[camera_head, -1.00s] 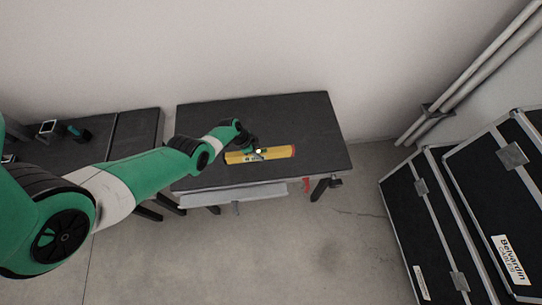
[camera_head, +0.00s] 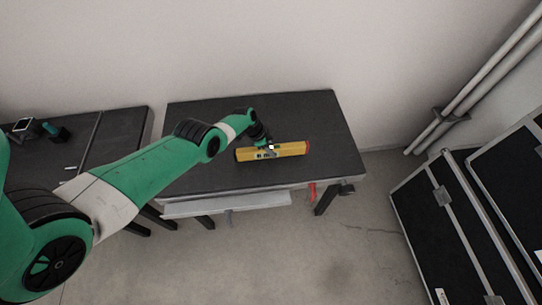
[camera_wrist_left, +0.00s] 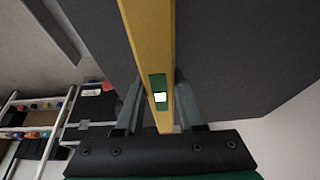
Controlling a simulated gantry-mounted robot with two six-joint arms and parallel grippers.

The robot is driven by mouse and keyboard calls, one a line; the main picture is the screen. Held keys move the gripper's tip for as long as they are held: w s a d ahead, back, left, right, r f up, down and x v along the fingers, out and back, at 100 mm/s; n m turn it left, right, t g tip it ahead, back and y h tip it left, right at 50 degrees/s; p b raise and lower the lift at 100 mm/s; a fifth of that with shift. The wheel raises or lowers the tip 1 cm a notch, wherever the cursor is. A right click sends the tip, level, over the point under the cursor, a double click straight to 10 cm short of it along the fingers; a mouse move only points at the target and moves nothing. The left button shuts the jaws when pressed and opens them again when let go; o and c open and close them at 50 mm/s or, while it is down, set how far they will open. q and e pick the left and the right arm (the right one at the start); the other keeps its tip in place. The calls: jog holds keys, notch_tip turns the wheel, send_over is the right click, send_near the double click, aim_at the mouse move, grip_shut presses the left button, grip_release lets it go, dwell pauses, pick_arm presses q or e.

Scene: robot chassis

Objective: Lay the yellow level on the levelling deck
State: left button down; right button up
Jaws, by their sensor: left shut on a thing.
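The yellow level (camera_head: 285,149) is a long yellow bar with red ends and a small vial window. My left gripper (camera_head: 268,146) is shut on it near its middle. In the left wrist view the level (camera_wrist_left: 150,35) runs up the picture between the two fingers of my left gripper (camera_wrist_left: 160,103). In the head view the level appears over the dark table top (camera_head: 210,125), lying across it from left to right. I cannot tell whether it touches the surface. Nothing is marked as the levelling deck. My right gripper does not show.
A second dark table (camera_head: 110,140) stands at the left, with small tools (camera_head: 55,131) on it. Black cases (camera_head: 430,215) stand at the right. A pale tray (camera_head: 230,204) and a red clamp (camera_head: 312,191) are at the table's front edge. The table top is otherwise clear.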

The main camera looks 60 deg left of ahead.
pick_arm(q)
jog(key=shift+s+d+f+b, duration=0.1)
jog(key=shift+f+b, duration=0.75)
jog(key=shift+f, duration=0.8)
jog(key=c, duration=0.5)
grip_release()
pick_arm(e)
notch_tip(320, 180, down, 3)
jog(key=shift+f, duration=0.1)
pick_arm(q)
jog(key=shift+r+p, duration=0.35)
jog(key=shift+p, duration=0.05)
jog(key=p+v, duration=1.2)
jog(key=p, duration=0.2)
jog(key=shift+r, duration=0.1)
jog(key=shift+r+p, duration=0.15)
jog(key=shift+p, duration=0.15)
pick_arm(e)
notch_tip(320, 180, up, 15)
